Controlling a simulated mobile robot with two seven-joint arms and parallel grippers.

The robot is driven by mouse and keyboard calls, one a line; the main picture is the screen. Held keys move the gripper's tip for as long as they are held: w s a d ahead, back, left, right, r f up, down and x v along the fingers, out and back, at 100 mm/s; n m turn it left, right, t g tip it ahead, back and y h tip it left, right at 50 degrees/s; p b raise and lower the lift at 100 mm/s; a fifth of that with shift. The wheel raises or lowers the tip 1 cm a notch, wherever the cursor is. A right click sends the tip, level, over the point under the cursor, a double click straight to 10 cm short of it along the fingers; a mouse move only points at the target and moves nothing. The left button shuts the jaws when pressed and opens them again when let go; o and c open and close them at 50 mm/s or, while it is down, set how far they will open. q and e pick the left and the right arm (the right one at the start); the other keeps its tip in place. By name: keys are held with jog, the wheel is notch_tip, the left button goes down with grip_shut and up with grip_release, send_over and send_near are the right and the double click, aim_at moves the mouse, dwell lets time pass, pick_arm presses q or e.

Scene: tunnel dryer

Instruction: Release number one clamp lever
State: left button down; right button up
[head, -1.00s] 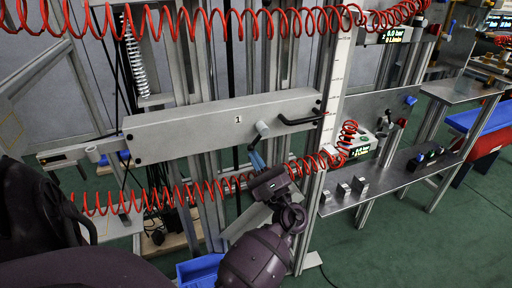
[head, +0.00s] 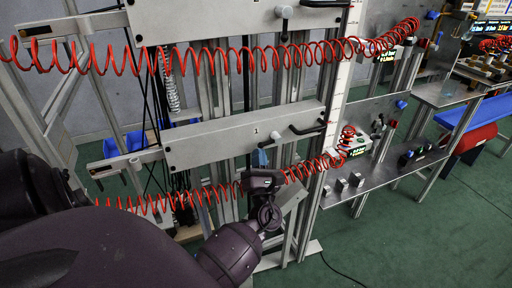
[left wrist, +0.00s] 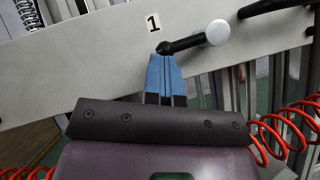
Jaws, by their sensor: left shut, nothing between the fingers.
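The number one clamp lever (head: 275,135) is on the grey bar (head: 210,143) marked 1. In the left wrist view the lever (left wrist: 185,44) has a pale round hub at its right and a thin black arm slanting down-left to a black ball end. My left gripper (head: 259,157) is below and slightly left of the lever, with its blue fingers shut and empty. In the left wrist view the fingertips (left wrist: 163,58) sit right at the ball end; I cannot tell whether they touch it. My right gripper is out of view.
A black handle (head: 307,129) is on the bar right of the lever. A red coiled hose (head: 215,193) runs behind my left gripper, and another crosses above. A second grey bar (head: 200,22) lies higher. A metal shelf (head: 375,175) with small blocks stands at right.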

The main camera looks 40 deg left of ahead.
pick_arm(q)
jog(key=shift+r+m+t+h, duration=0.2)
jog(key=shift+m+t+h, duration=0.1)
jog(key=shift+m+h, duration=0.15)
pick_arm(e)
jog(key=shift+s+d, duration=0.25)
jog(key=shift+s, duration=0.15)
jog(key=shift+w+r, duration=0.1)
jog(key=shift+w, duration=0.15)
